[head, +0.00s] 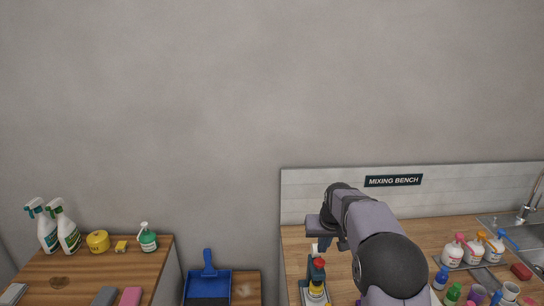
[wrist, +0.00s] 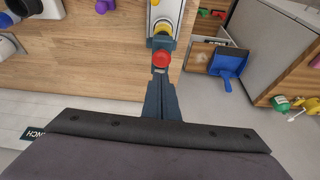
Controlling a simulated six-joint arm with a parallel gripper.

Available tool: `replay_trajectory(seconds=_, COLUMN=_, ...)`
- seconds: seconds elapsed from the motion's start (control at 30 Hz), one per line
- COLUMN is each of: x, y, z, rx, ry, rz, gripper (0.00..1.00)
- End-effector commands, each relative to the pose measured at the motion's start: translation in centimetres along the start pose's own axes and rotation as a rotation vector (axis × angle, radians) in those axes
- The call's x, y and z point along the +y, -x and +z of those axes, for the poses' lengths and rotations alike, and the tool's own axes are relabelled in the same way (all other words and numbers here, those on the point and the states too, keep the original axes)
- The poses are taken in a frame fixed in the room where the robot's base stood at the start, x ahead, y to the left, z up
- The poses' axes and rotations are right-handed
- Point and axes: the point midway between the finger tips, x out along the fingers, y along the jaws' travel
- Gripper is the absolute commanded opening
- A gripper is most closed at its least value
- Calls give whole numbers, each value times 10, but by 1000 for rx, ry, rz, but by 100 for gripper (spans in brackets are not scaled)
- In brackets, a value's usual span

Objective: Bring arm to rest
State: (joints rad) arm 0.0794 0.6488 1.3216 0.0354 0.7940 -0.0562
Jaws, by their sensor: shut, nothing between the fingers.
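My arm (head: 365,220) reaches over the mixing bench (head: 440,228) from the lower right in the head view, bent at its top. My gripper (wrist: 160,76) points away from the wrist camera, with its dark fingers together and empty. In the head view the gripper is small and partly hidden by my own arm. A red-topped item (wrist: 161,58) with a yellow part lies just past the fingertips in the wrist view. It also shows in the head view (head: 318,264) below the wrist. I cannot tell how close the fingertips are to it.
Pump bottles (head: 453,252), small coloured bottles and a sink (head: 500,226) are at the right. A blue dustpan (head: 207,284) sits between the counters. Spray bottles (head: 67,232) and a yellow tub (head: 98,241) stand on the left counter (head: 70,270). The wall space above is clear.

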Motion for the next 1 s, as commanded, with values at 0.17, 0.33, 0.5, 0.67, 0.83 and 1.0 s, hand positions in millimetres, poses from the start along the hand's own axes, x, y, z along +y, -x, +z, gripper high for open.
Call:
replay_trajectory(seconds=0.17, x=0, y=-37, z=79, rx=-162, ry=-18, rz=2, gripper=0)
replay_trajectory(seconds=0.33, x=-2, y=-43, z=173, rx=-322, ry=-32, rz=7, gripper=0)
replay_trajectory(seconds=0.5, x=-6, y=-26, z=262, rx=-444, ry=-29, rz=10, gripper=0)
replay_trajectory(seconds=0.67, x=-11, y=-2, z=341, rx=-525, ry=-12, rz=12, gripper=0)
replay_trajectory(seconds=0.83, x=-15, y=21, z=406, rx=-551, ry=12, rz=11, gripper=0)
replay_trajectory(seconds=1.0, x=-19, y=28, z=407, rx=-465, ry=31, rz=8, gripper=0)
